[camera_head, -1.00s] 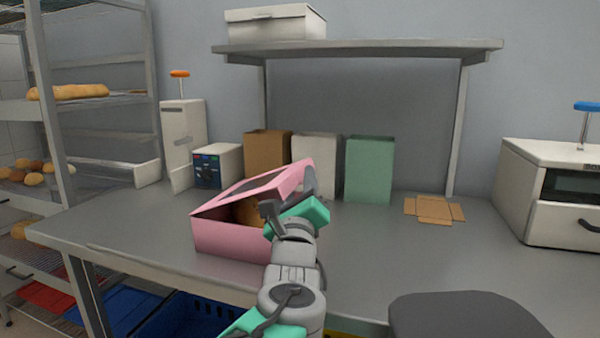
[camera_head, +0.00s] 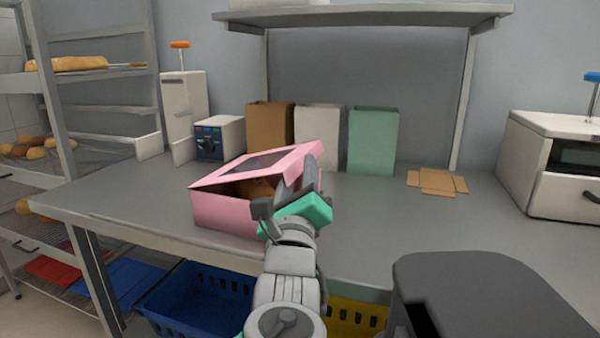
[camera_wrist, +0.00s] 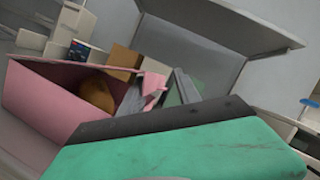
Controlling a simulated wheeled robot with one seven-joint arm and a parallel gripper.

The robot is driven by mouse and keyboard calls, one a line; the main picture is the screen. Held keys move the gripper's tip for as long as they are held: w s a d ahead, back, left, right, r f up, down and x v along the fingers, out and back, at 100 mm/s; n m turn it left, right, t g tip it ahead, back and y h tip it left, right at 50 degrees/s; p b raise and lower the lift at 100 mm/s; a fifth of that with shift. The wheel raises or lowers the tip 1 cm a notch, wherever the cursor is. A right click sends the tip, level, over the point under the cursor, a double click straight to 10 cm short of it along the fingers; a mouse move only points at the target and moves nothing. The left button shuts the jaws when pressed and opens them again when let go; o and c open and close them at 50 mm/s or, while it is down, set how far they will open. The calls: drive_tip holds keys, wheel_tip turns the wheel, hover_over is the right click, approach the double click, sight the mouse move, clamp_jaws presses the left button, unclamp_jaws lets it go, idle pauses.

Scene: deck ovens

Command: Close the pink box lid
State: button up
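The pink box (camera_head: 222,212) sits on the grey worktop with a brown baked item (camera_head: 256,189) inside. Its lid (camera_head: 262,165), with a dark window, is partly open, tilted up at the right side. My gripper (camera_head: 312,178) is at the box's right side, by the lid's raised edge. In the wrist view the box (camera_wrist: 45,105) and the brown item (camera_wrist: 98,94) show to the left of a grey finger. Whether the fingers are apart, or touch the lid, I cannot tell.
Brown, white and green bags (camera_head: 372,141) stand behind the box. Flat cardboard (camera_head: 438,182) lies on the worktop (camera_head: 370,220) to the right, near a white oven (camera_head: 560,165). A shelf (camera_head: 370,16) hangs above. Blue (camera_head: 195,300) and yellow crates are below.

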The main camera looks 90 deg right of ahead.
drive_tip(key=b+v, duration=0.2)
drive_tip(key=v, duration=0.1)
drive_tip(key=b+v, duration=0.1)
drive_tip(key=v, duration=0.1)
drive_tip(key=shift+w+a+f, duration=0.15)
drive_tip(key=shift+w, duration=0.1)
idle(0.3)
